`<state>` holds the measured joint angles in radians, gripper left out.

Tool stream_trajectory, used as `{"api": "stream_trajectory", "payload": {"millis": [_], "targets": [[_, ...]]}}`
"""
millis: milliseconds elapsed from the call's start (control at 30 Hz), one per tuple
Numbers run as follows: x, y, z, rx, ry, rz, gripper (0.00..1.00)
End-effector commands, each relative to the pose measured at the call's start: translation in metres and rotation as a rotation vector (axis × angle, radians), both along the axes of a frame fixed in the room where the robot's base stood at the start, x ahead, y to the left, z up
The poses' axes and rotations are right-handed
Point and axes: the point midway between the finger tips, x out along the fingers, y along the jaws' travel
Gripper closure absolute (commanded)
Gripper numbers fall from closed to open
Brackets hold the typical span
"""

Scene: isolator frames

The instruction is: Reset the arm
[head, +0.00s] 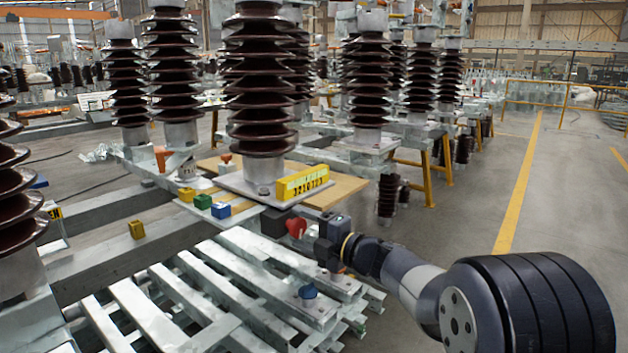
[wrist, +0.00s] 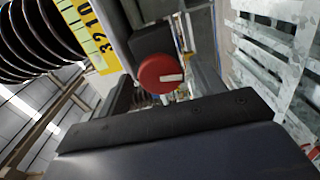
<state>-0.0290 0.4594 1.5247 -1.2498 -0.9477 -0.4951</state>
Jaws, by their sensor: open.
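My arm reaches in from the lower right in the head view, and my gripper (head: 322,250) is at its end, above the metal slats. The gripper is open; its fingers are hard to make out in the head view. A red rotary knob (head: 296,228) is just to the left of the gripper. In the wrist view the red knob (wrist: 160,74), with a white mark, is in front of the dark gripper body (wrist: 180,118). I cannot tell whether the gripper touches the knob.
A yellow numbered block (head: 302,183) stands behind the knob. Yellow, green (head: 203,201) and blue (head: 221,210) blocks sit to its left. Tall brown insulators (head: 260,90) rise behind. A blue knob (head: 308,291) is on the slats below. The floor (head: 470,200) at right is clear.

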Motion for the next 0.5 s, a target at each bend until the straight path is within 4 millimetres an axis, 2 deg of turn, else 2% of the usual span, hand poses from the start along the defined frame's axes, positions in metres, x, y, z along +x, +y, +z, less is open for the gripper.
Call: {"api": "stream_trajectory", "payload": {"millis": [33,500], "targets": [[0.0002,-0.0001,0.0043,0.029,0.041,0.000,0.35],[0.0002,-0.0002,0.0033,0.313,0.405,-0.002,0.35]]}}
